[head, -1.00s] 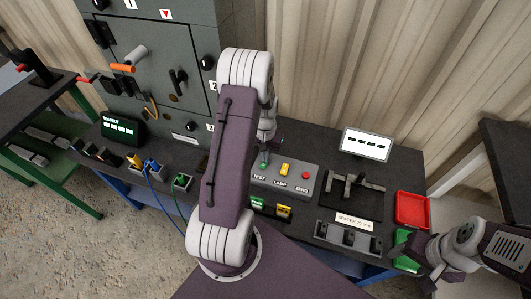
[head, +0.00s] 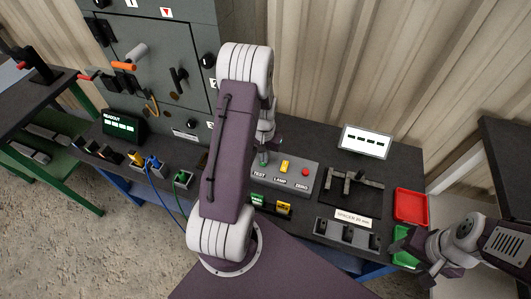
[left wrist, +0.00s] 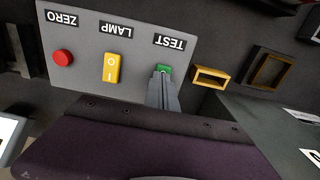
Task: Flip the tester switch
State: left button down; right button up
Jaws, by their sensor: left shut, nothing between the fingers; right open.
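The grey tester box (head: 300,178) stands on the bench in the head view, with TEST, LAMP and ZERO labels. In the left wrist view, the box (left wrist: 85,82) shows a red ZERO button (left wrist: 62,58), a yellow LAMP rocker (left wrist: 111,68) and a green TEST switch (left wrist: 165,69). My left gripper (left wrist: 162,75) is shut and empty, its tips right at the TEST switch and partly covering it. I cannot tell whether they touch. In the head view my left gripper (head: 264,152) is partly hidden by my arm. My right gripper (head: 423,258) is open, by the green tray.
A red tray (head: 410,206) and a green tray (head: 404,247) lie at the bench's right end. A dark fixture (head: 352,188) stands right of the tester. A readout (head: 121,124), wired connectors and a grey cabinet (head: 165,65) are on the left.

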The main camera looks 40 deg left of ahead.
pick_arm(q)
notch_tip(320, 180, up, 5)
jog(key=p, duration=0.5)
jog(key=shift+s+d+r, duration=0.1)
jog(key=shift+r, duration=0.1)
notch_tip(320, 180, up, 8)
jog(key=shift+s+r, duration=0.25)
jog(key=shift+s, duration=0.2)
jog(key=shift+d, duration=0.1)
